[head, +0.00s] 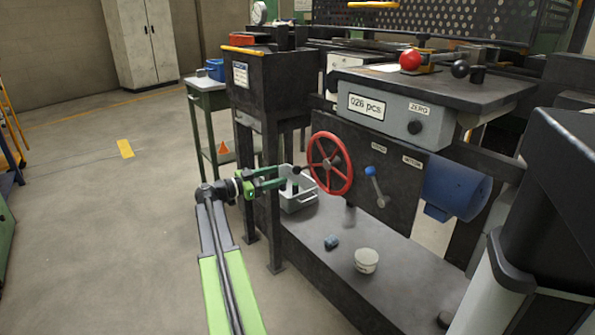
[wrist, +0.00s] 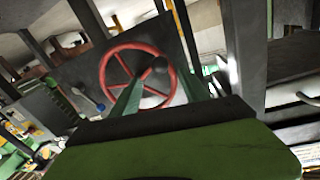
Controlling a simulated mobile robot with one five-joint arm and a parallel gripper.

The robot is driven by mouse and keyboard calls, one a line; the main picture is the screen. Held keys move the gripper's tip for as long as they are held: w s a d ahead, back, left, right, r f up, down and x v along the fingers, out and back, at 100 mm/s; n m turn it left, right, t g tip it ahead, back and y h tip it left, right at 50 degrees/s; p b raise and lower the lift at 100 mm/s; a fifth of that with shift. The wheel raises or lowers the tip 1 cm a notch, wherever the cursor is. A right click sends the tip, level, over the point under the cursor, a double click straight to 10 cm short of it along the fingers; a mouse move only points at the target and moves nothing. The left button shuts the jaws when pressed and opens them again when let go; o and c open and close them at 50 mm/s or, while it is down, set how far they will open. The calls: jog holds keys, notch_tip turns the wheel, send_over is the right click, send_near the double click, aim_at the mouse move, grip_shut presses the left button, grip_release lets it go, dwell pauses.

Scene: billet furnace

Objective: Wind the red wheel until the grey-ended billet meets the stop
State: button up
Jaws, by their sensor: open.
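The red wheel (head: 347,178) is a spoked handwheel on the dark front panel of the machine. I cannot make out the grey-ended billet or the stop.
A blue-knobbed lever (head: 375,185) and a blue motor (head: 455,188) are right of the wheel. A grey bin (head: 300,202) sits below my gripper. A white tub (head: 366,260) stands on the low shelf. A counter box (head: 380,108) reads "026 pcs". Floor at left is clear.

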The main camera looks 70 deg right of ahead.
aim_at(293, 171)
jog(key=x, duration=0.9)
jog(key=shift+a, duration=0.1)
grip_shut()
dwell(0.9)
